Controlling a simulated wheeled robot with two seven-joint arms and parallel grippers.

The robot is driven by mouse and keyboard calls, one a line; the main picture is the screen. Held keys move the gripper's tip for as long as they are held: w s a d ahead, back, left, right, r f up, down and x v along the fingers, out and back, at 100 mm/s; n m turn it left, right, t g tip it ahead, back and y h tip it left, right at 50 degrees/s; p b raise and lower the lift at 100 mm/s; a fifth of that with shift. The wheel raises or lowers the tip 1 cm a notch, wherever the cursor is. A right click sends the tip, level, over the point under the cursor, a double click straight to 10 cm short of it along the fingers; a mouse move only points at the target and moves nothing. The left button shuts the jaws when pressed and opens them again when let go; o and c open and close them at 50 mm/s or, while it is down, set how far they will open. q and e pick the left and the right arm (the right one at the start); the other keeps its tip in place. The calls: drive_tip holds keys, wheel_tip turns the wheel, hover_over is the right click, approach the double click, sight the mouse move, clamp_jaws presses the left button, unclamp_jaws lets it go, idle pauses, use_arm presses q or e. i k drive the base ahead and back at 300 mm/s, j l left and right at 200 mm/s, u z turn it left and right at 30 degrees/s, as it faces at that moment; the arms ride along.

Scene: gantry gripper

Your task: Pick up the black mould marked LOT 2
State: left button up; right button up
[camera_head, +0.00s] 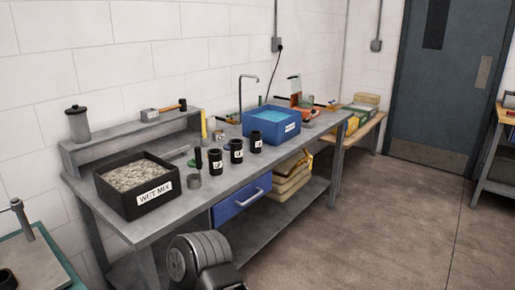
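Three black cylindrical moulds stand upright in a row on the grey workbench (183,209): a left one (215,161), a middle one (236,151) and a right one (256,140). Each has a small white label on its front. The labels are too small to read, so I cannot tell which is LOT 2. No gripper fingers show in this view. A dark ribbed round part at the bottom edge looks like part of my own arm, apart from the moulds.
A blue water tub (258,129) stands behind right. A raised shelf (123,139) runs along the back. The floor (375,215) at right is clear.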

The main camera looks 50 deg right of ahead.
sight(236, 145)
drive_tip(key=k+l, duration=0.1)
drive_tip(key=l, duration=0.7)
drive_tip(key=k+l, duration=0.1)
drive_tip(key=l, duration=0.7)
drive_tip(key=k+l, duration=0.1)
drive_tip(key=l, duration=1.5)
drive_tip(key=k+l, duration=0.15)
drive_tip(key=l, duration=0.65)
drive_tip(key=k+l, duration=0.1)
drive_tip(key=l, duration=0.7)
